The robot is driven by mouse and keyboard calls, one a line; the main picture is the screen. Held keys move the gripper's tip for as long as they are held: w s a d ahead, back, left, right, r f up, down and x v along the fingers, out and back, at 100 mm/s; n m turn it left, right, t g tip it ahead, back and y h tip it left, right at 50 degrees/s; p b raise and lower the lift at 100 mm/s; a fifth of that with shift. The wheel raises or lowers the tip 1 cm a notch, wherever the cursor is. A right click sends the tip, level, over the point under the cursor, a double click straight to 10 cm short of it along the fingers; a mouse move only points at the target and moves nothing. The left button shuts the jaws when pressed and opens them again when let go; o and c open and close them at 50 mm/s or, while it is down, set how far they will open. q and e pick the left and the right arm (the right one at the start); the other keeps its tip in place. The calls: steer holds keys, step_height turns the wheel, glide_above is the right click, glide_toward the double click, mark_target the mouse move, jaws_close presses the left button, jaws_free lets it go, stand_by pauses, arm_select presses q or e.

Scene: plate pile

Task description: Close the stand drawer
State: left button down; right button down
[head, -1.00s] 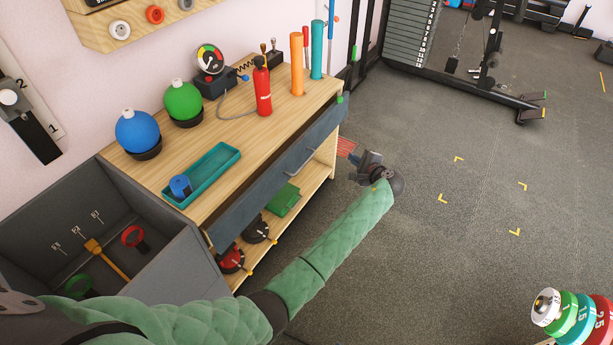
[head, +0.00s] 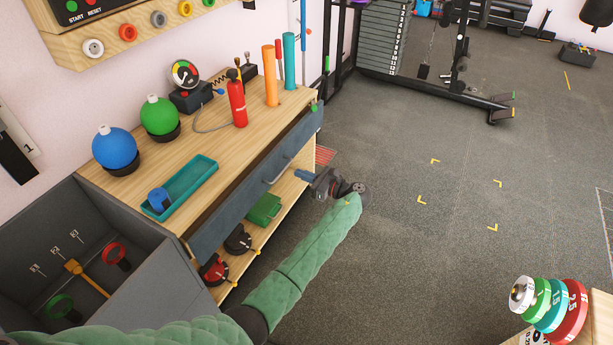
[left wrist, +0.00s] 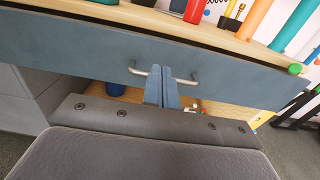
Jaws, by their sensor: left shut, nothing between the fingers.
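The stand drawer (head: 240,196) has a blue-grey front under the wooden top and stands out a little, with a dark gap behind its upper edge. Its metal bar handle (head: 281,167) is at mid-front. In the left wrist view the drawer front (left wrist: 85,48) spans the picture with the handle (left wrist: 182,80) at centre. My left gripper (head: 300,174) is shut and empty, just in front of the handle. Its blue fingers (left wrist: 161,86) overlap the handle in the wrist view; I cannot tell whether they touch it. My right gripper is not in view.
The wooden stand top (head: 212,140) carries a blue ball (head: 115,148), a green ball (head: 160,117), a teal tray (head: 202,172) and a red extinguisher (head: 238,102). A grey bin (head: 150,268) adjoins the stand's near end.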

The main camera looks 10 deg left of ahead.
mark_target(269, 160)
arm_select(q)
steer(key=x, duration=1)
steer(key=shift+f, duration=0.1)
steer(key=p+x, duration=0.1)
steer(key=x, duration=0.3)
steer(key=shift+p, duration=0.4)
steer(key=shift+w+a, duration=0.15)
steer(key=shift+a, duration=0.15)
